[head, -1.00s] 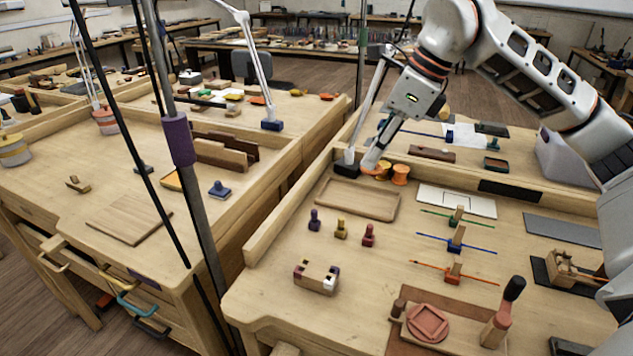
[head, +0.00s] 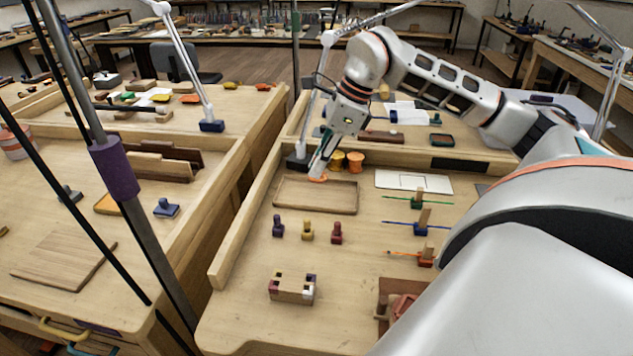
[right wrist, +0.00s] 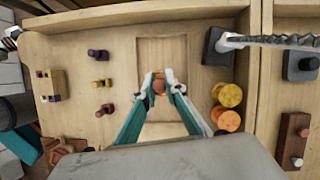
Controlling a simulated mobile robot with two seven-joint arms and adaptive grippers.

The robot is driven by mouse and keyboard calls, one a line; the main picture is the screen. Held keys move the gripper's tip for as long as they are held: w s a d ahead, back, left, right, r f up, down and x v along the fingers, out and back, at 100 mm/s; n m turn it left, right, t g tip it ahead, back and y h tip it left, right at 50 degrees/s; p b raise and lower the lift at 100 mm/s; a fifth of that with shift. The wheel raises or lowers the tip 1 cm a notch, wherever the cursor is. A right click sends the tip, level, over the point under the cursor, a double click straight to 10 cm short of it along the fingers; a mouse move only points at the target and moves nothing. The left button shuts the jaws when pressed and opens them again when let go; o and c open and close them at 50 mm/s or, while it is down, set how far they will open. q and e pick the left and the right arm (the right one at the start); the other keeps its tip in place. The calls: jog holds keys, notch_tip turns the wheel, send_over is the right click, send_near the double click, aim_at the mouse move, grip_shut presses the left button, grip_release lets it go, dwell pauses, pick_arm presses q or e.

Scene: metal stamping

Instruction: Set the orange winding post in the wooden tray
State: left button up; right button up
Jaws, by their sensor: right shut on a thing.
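My right gripper (head: 317,173) is shut on the orange winding post (head: 318,179), over the back part of the wooden tray (head: 316,211). In the right wrist view the orange post (right wrist: 159,86) sits between the fingertips (right wrist: 160,80), with the empty tray (right wrist: 162,43) below and around it. The gripper hides part of the tray. I cannot tell whether the post touches the tray floor. My left gripper is not in view.
A yellow spool (head: 337,160) and an orange spool (head: 355,160) stand behind the tray. A dark lamp base (head: 297,161) is at its back left. Purple (head: 278,227), yellow (head: 307,231) and red (head: 337,233) pegs stand in front. A white panel (head: 413,181) lies right.

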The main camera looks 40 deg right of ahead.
jog(key=shift+f, duration=2.15)
jog(key=shift+f+b, duration=0.15)
jog(key=shift+b, duration=0.15)
jog(key=o, duration=0.8)
jog(key=shift+r, duration=0.2)
jog(key=p+v, duration=0.1)
jog(key=v, duration=1.1)
